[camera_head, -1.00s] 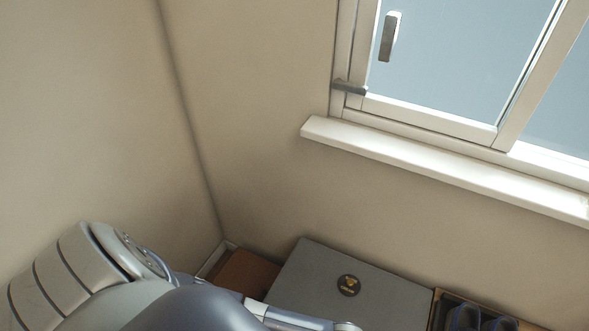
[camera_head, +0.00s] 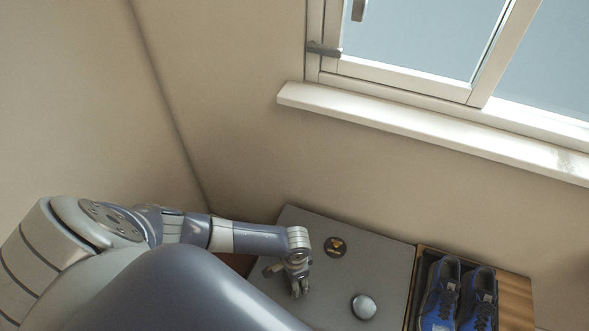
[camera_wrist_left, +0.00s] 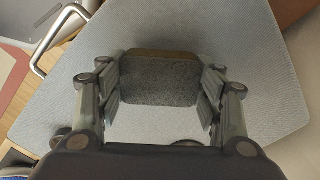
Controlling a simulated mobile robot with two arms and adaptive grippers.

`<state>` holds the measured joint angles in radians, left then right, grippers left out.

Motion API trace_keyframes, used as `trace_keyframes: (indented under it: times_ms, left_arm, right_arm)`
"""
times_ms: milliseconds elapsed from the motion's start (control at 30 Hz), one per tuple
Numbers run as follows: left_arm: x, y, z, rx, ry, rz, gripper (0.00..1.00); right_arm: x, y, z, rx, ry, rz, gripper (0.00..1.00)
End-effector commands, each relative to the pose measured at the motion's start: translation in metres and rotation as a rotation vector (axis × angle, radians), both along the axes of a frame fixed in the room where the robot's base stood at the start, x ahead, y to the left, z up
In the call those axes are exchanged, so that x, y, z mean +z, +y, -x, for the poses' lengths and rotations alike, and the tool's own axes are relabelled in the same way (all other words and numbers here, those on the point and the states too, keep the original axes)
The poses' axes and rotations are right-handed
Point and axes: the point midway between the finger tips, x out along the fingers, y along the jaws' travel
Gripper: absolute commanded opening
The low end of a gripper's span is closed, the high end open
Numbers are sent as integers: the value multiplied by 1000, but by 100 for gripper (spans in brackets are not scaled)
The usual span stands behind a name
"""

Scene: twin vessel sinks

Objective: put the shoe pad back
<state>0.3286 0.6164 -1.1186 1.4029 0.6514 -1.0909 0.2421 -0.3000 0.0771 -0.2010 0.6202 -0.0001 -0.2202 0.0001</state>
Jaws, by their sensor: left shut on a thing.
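The shoe pad, a dark grey speckled block with a brown far edge, shows in the left wrist view (camera_wrist_left: 158,82). My left gripper (camera_wrist_left: 160,92) is shut on it, one finger on each side. In the head view my left gripper (camera_head: 298,288) is low over the grey board (camera_head: 385,262), left of a dark round emblem or tin (camera_head: 336,247). The pad cannot be made out there. Whether the pad touches the surface below is unclear. My right gripper is out of view.
A silver round knob or tin (camera_head: 363,307) is on the grey board. A pair of blue shoes (camera_head: 459,297) stands in a wooden box (camera_head: 515,300) to the right. A wall and white window sill (camera_head: 420,125) bound the back. A metal handle (camera_wrist_left: 55,38) shows in the wrist view.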

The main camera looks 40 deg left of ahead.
Motion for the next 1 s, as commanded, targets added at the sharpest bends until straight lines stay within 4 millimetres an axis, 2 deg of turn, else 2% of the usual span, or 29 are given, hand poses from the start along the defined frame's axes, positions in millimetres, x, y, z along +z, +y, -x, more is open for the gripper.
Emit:
trace_keyframes:
  times_ms: [33,133,533,567,633,1000]
  left_arm:
    - [-10,-3,2,-1,4,2,42]
    - [-20,-3,1,-1,2,3,42]
    - [-25,-3,2,-1,2,3,42]
    - [-25,-3,2,-1,2,3,63]
    - [-24,-3,2,-1,2,3,79]
    - [-23,-3,2,-1,2,3,81]
  right_arm:
    - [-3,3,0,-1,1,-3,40]
    - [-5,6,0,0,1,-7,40]
    - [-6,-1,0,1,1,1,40]
    - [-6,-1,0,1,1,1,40]
    - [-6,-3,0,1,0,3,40]
    - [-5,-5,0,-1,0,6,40]
